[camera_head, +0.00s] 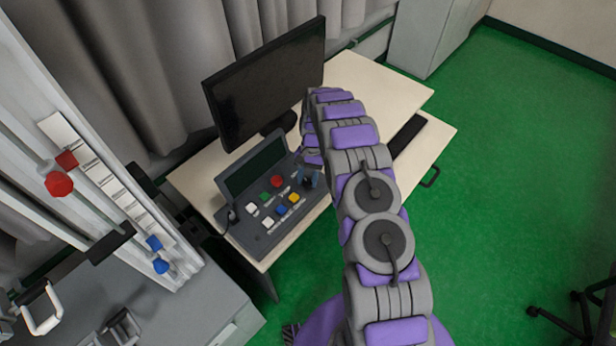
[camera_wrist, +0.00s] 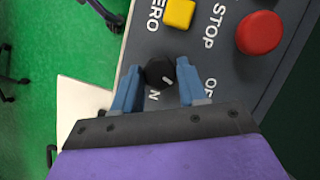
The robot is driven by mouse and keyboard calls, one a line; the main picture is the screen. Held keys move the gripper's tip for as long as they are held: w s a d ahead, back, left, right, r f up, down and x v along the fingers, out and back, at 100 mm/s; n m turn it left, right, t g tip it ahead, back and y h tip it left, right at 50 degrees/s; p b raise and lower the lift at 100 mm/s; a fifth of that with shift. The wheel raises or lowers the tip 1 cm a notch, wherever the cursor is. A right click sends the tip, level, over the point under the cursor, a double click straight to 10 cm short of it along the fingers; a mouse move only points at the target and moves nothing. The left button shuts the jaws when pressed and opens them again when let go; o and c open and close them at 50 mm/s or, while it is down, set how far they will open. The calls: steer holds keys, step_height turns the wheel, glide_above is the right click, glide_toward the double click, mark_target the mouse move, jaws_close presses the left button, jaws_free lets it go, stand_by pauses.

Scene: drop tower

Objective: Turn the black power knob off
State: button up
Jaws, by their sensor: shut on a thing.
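The black power knob (camera_wrist: 156,75) sits on the grey control panel (camera_wrist: 225,62) in the wrist view. Its white mark points to the lower right of that picture, between the partly covered "N" and "OF" lettering. My gripper (camera_wrist: 158,67) has its two blue fingers on either side of the knob and is shut on it. In the head view my gripper (camera_head: 309,179) is at the right side of the panel (camera_head: 244,222), and I cannot make out the knob there.
A red stop button (camera_wrist: 259,33) and a yellow button (camera_wrist: 179,13) are close to the knob. A dark monitor (camera_head: 262,85) stands behind the panel on the pale desk (camera_head: 205,183). The green floor (camera_head: 500,170) on the right is mostly open.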

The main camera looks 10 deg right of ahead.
steer(key=shift+w+a+n+h, duration=0.15)
steer(key=shift+n+h, duration=0.55)
steer(key=shift+n, duration=1.2)
steer(key=shift+p, duration=0.3)
steer(key=o, duration=1)
steer(key=shift+r, duration=0.1)
steer(key=a+p+v, duration=0.1)
steer(key=p+v, duration=0.5)
steer(key=v, duration=1.1)
steer(key=shift+w+d+g, duration=0.3)
steer(key=shift+w+d, duration=0.05)
